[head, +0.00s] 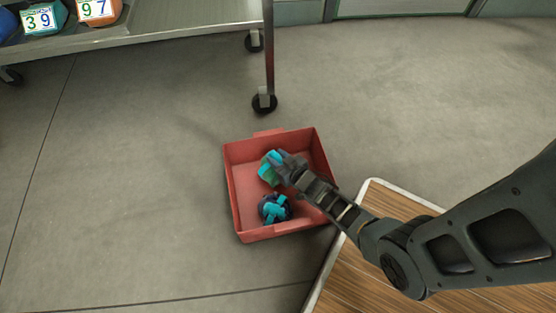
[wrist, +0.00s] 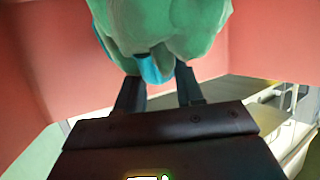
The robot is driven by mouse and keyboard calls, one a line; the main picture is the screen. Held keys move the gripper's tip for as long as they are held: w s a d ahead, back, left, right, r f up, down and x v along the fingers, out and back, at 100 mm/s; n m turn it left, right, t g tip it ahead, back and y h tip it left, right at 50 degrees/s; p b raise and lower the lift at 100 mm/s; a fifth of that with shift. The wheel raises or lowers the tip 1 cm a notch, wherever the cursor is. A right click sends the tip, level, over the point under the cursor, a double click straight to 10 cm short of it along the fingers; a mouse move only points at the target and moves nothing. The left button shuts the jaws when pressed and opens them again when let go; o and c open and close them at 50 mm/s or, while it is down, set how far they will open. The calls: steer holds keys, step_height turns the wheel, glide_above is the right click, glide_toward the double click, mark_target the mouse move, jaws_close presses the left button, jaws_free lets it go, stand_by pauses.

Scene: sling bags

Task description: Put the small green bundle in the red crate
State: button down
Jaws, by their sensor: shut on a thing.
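The small green bundle (head: 266,174), with cyan straps, is at my gripper's tip inside the red crate's outline in the head view. My gripper (head: 279,162) is shut on it. In the wrist view the green bundle (wrist: 165,28) fills the top middle, and a cyan strap (wrist: 154,66) lies between the fingers of my gripper (wrist: 158,80). The red crate (head: 238,205) stands on the floor, and its red walls (wrist: 270,35) surround the bundle in the wrist view. I cannot tell whether the bundle touches the crate floor.
A dark bundle with cyan straps (head: 274,209) lies in the crate's near part. A metal cart (head: 180,30) on casters stands behind, carrying numbered bundles such as an orange one (head: 98,10). A wooden-topped surface (head: 390,285) is at the lower right. The floor to the left is clear.

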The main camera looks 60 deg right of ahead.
steer(key=shift+f, duration=0.5)
steer(key=c, duration=0.7)
jaws_free()
steer(key=shift+r, duration=0.4)
steer(key=shift+p+v, duration=1.85)
steer(key=shift+v, duration=2)
steer(key=shift+w+r, duration=0.15)
steer(key=shift+r, duration=0.1)
